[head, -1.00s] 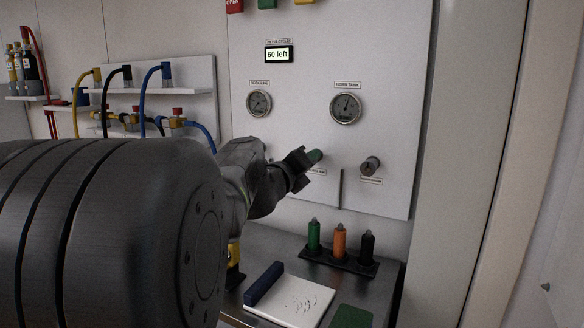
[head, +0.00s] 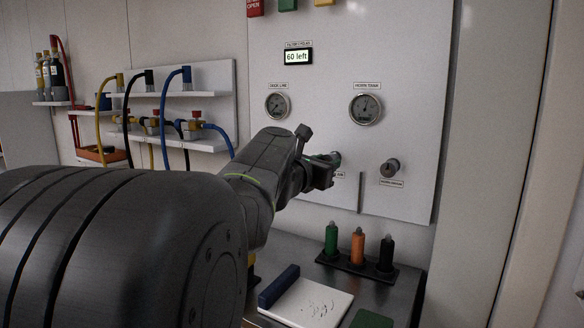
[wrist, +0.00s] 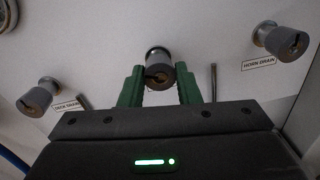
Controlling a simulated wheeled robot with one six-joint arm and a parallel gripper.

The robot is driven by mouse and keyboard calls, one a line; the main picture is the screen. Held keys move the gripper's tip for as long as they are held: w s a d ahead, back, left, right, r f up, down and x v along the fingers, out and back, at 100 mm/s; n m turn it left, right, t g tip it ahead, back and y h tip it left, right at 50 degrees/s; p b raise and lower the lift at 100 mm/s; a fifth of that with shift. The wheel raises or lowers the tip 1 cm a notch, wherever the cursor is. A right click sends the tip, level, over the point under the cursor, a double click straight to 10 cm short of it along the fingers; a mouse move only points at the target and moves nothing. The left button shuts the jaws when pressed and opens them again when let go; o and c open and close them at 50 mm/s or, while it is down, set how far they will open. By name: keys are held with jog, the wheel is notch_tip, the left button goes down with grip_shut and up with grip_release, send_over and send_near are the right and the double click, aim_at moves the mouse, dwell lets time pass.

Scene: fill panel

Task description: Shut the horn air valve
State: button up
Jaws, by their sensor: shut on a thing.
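A grey round knob (wrist: 158,70) on the white panel sits between the two green fingers of my gripper (wrist: 161,84) in the wrist view. My gripper is shut on it, one finger on each side. Its own label is hidden in the wrist view, so I cannot read there that it is the horn air valve. In the head view my gripper (head: 331,164) is at the panel, below and between the two gauges, and covers most of this knob and part of its label.
A knob labelled horn drain (wrist: 287,40) is at the right, and one labelled deck drain (wrist: 38,97) at the left. Above are the horn tank gauge (head: 366,107) and deck line gauge (head: 277,105). Green, orange and black bottles (head: 358,246) stand on the counter below.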

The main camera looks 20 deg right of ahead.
jog(key=m+b, duration=0.3)
jog(key=m, duration=0.9)
jog(key=shift+m+y+b, duration=0.3)
jog(key=shift+b, duration=0.1)
dwell(0.4)
jog(key=o, duration=1)
jog(key=shift+c, duration=0.2)
